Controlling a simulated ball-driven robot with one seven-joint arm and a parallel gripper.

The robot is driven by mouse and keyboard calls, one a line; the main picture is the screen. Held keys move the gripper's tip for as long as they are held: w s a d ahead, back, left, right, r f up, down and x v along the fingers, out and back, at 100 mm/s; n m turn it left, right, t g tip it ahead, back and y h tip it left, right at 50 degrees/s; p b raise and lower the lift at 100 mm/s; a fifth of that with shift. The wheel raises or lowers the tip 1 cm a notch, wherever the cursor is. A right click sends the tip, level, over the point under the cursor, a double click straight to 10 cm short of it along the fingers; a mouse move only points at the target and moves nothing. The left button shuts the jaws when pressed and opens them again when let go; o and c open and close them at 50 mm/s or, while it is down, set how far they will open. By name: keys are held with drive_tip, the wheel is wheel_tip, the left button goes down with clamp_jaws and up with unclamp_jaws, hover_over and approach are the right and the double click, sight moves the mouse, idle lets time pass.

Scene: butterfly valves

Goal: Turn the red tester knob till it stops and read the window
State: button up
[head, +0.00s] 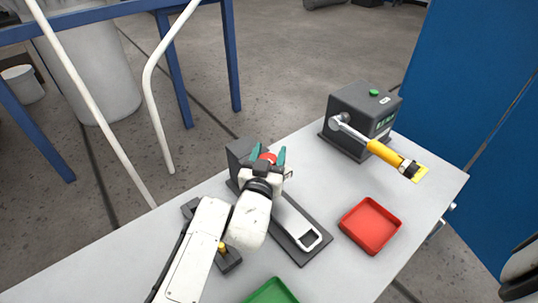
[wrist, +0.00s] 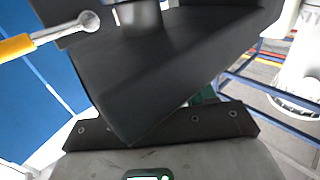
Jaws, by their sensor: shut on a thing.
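The red tester knob (head: 268,157) shows between the teal fingertips of my gripper (head: 266,160) in the head view. It is on or in front of a dark grey block (head: 238,152) on a long dark base plate (head: 310,251). My gripper is shut on the knob, and its fingers and wrist hide much of it. I cannot read a window on this block. In the wrist view a dark body fills the middle, and a small display (wrist: 150,177) is cut off at the bottom edge, unreadable. The knob does not show there.
A dark box (head: 362,105) with a green button, a green-lit panel and a yellow-handled lever (head: 385,153) stands at the back right. A red tray (head: 370,226) and a green tray (head: 270,292) sit on the grey table (head: 425,200). Blue cabinets stand right.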

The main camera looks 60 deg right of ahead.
drive_tip(key=shift+f, duration=0.2)
drive_tip(key=o, duration=0.9)
drive_tip(key=shift+r, duration=0.1)
drive_tip(key=shift+o, duration=0.2)
drive_tip(key=shift+a, duration=0.1)
drive_tip(key=p+v, duration=0.2)
drive_tip(key=v, duration=0.8)
drive_tip(key=shift+s+a, duration=0.15)
drive_tip(key=shift+a, duration=0.2)
